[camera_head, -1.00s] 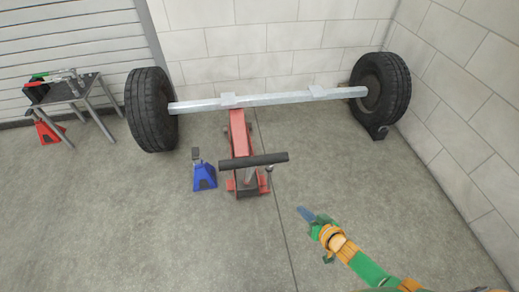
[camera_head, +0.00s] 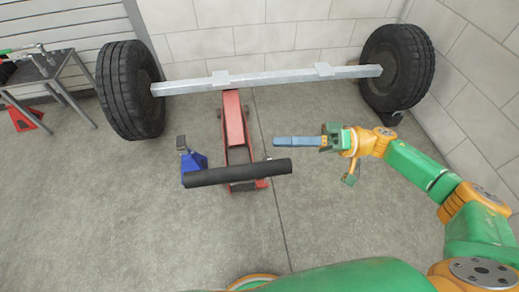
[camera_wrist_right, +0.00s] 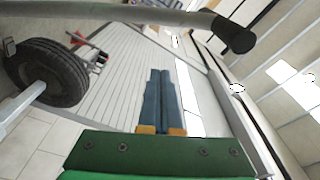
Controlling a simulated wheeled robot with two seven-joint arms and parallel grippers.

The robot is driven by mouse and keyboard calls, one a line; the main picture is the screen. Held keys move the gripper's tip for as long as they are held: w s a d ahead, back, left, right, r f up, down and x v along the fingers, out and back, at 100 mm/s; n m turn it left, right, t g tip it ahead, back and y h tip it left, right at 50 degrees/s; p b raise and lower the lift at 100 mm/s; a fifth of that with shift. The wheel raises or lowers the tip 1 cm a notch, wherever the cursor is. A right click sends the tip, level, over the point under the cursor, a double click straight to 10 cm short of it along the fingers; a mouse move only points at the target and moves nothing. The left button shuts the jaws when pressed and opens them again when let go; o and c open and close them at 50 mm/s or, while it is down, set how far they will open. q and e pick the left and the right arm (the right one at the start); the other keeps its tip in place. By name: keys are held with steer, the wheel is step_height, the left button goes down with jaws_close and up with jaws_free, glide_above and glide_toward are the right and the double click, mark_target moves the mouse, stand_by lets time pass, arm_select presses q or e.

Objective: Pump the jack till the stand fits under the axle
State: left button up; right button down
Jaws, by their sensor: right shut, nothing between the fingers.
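The red floor jack (camera_head: 233,120) stands on the floor with its front end under the middle of the grey axle (camera_head: 275,78). The jack's black handle crossbar (camera_head: 240,172) is across its near end and hides part of it. The blue stand (camera_head: 193,160) is just left of the jack, partly behind the crossbar and not under the axle. My right gripper (camera_head: 277,141) is shut and empty, its blue fingers pointing left, just beyond the crossbar's right end in the picture. It also shows in the right wrist view (camera_wrist_right: 162,75). My left gripper is out of view.
Black tyres stand at the axle's left (camera_head: 132,90) and right (camera_head: 397,68) ends. A small metal table (camera_head: 45,72) with tools is at the far left, with a red stand (camera_head: 22,117) below it.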

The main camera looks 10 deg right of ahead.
steer(key=s+a+f+p, duration=0.1)
steer(key=s+a+p, duration=0.1)
steer(key=a, duration=0.6)
steer(key=shift+s+a, duration=0.15)
steer(key=shift+a, duration=0.1)
steer(key=shift+f, duration=0.1)
